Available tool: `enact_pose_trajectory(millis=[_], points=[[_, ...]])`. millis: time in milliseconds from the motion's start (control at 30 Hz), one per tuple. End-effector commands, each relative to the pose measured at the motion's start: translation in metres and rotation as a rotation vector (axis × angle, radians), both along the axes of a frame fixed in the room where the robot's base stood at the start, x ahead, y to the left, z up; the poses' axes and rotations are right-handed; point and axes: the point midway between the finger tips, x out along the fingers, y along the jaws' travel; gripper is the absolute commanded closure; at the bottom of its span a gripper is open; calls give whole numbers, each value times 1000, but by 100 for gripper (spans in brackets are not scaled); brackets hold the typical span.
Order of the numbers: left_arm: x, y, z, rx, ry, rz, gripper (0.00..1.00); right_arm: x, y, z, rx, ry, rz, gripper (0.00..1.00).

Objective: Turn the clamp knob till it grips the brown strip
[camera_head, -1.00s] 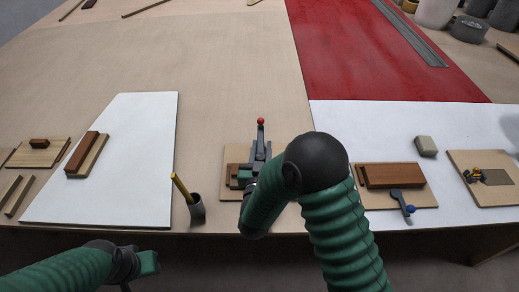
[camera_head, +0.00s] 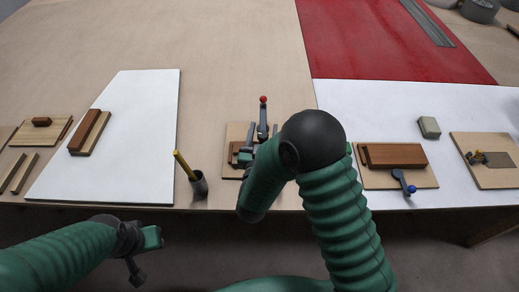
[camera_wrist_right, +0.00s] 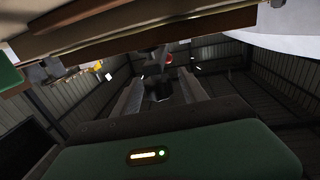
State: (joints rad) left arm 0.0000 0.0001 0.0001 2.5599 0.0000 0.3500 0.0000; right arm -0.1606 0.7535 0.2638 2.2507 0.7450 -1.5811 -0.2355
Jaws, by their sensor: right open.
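A clamp with a red ball on a dark upright lever (camera_head: 263,112) stands on a small wooden board (camera_head: 236,131) at the front middle of the table. A brown strip (camera_head: 235,150) lies on that board, partly hidden by my right arm. My right gripper (camera_head: 263,128) is open, its grey fingers on either side of the lever; I cannot tell if they touch it. In the right wrist view, the red ball (camera_wrist_right: 168,58) shows beyond the two fingers, and a brown edge crosses the top. My left gripper (camera_head: 150,240) hangs before the table's front edge, away from the clamp; its jaws are unclear.
Right of my arm, a board holds a brown block (camera_head: 395,155) and a blue-tipped lever (camera_head: 404,183). A board with a yellow-knobbed fitting (camera_head: 490,158) is farther right. The white panel (camera_head: 140,150) is largely clear.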

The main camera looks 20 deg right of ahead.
Motion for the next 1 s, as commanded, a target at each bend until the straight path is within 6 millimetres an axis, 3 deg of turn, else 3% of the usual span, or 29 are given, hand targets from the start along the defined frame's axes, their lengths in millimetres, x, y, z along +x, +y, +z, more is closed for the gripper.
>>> enact_pose_trajectory(millis=[300, 500, 667, 1000], points=[[0, 0, 3, 0, 0, 0, 68, -83, 39, -1, -2, 3, 9, 50], [0, 0, 3, 0, 0, 0, 68, -124, 56, -1, -1, 3, 7, 50], [0, 0, 3, 0, 0, 0, 68, -137, 60, -1, -1, 2, 4, 50], [0, 0, 3, 0, 0, 0, 68, -138, 60, -1, -1, 0, 2, 50]])
